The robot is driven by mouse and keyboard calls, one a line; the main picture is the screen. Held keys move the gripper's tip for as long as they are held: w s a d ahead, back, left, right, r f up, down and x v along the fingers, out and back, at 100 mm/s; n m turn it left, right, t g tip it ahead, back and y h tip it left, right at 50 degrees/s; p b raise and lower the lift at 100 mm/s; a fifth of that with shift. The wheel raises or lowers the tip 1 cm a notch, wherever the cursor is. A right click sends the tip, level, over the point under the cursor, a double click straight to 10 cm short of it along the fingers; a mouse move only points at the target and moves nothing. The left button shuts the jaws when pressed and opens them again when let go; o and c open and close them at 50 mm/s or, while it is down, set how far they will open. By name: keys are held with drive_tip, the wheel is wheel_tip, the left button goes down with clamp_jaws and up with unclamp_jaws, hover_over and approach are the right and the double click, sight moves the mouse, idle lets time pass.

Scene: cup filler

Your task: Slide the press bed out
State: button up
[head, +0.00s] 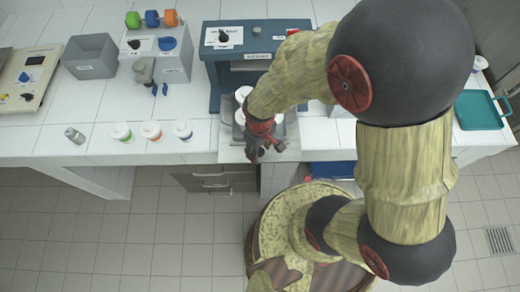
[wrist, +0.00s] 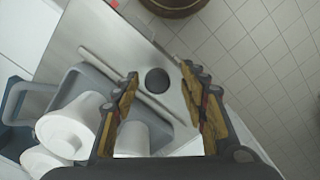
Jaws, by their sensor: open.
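The press bed is a grey metal plate (head: 231,154) at the counter's front edge, in front of the blue-green press (head: 229,70). A grey tray with white cups (head: 243,95) sits on it, partly hidden by my arm. In the wrist view the plate (wrist: 95,35) carries a round black knob (wrist: 157,81) near its front edge. My gripper (head: 262,153) is above the plate's front part. In the wrist view my gripper (wrist: 160,78) is open and empty, and the knob shows between its fingertips. I cannot tell whether the fingers touch it.
Three lidded cups (head: 151,131) and a small grey bottle (head: 75,135) stand left of the bed. A grey bin (head: 90,56), a white dispenser (head: 157,58) and a control panel (head: 26,78) are farther left. A teal tray (head: 481,110) lies at right. The floor in front is clear at left.

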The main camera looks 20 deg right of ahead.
drive_tip(key=shift+w+r, duration=0.1)
drive_tip(key=shift+r, duration=0.35)
wheel_tip(320, 180, up, 11)
idle(0.3)
idle(0.4)
drive_tip(key=s+d+r+m+t+b, duration=0.2)
drive_tip(key=d+r, duration=0.1)
drive_tip(key=r, duration=0.4)
drive_tip(key=s+d+r+m+t+b, duration=0.2)
drive_tip(key=d+r+m+t+b, duration=0.1)
drive_tip(key=r, duration=0.4)
drive_tip(key=shift+s+r+t, duration=0.2)
drive_tip(key=shift+r+t, duration=0.1)
drive_tip(key=shift+r, duration=0.1)
idle(1.2)
